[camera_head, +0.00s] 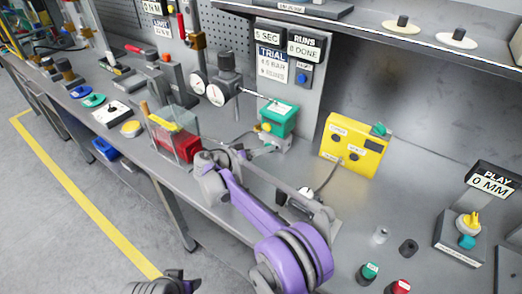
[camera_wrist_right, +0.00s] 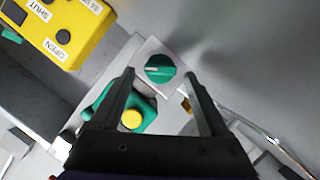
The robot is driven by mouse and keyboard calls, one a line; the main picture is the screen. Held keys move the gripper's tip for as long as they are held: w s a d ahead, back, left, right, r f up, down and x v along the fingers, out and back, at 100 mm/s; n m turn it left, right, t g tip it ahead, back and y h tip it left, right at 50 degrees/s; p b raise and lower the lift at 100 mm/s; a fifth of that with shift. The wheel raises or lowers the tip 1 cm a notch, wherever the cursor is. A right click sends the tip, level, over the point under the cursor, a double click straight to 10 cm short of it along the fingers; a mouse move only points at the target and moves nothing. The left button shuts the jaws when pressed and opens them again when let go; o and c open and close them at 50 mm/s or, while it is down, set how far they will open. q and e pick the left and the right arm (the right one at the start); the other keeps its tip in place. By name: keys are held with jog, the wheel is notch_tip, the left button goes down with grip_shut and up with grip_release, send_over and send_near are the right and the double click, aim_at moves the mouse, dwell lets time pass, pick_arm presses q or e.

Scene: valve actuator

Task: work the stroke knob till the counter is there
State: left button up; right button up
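In the right wrist view a round green knob (camera_wrist_right: 160,69) with a pale pointer mark sits on a light square plate. My right gripper (camera_wrist_right: 160,76) is open, its fingers apart on either side of the knob in that view; I see no contact. In the head view my right gripper (camera_head: 245,153) is low in front of the teal actuator box (camera_head: 282,118); its fingers are hard to make out. The counter sign (camera_head: 304,47) reads RUNS 0 DONE. A trial card (camera_head: 272,65) reads 4.5 BAR, 9 RUNS. My left gripper (camera_head: 165,285) is only partly visible at the bottom edge.
A yellow box (camera_head: 354,146) with buttons stands right of the actuator; its SHUT and OPEN labels show in the wrist view (camera_wrist_right: 66,30). A clear-sided red box (camera_head: 178,143) stands left of my right gripper. A PLAY 0 MM sign (camera_head: 493,181) and knobs (camera_head: 467,232) are at right.

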pick_arm(q)
jog(key=shift+f+b, duration=0.35)
pick_arm(e)
jog(key=v, duration=1)
jog(key=shift+s+a+r, duration=0.1)
jog(key=shift+s+a, duration=0.15)
jog(key=shift+a, duration=0.05)
jog(key=shift+c, duration=0.3)
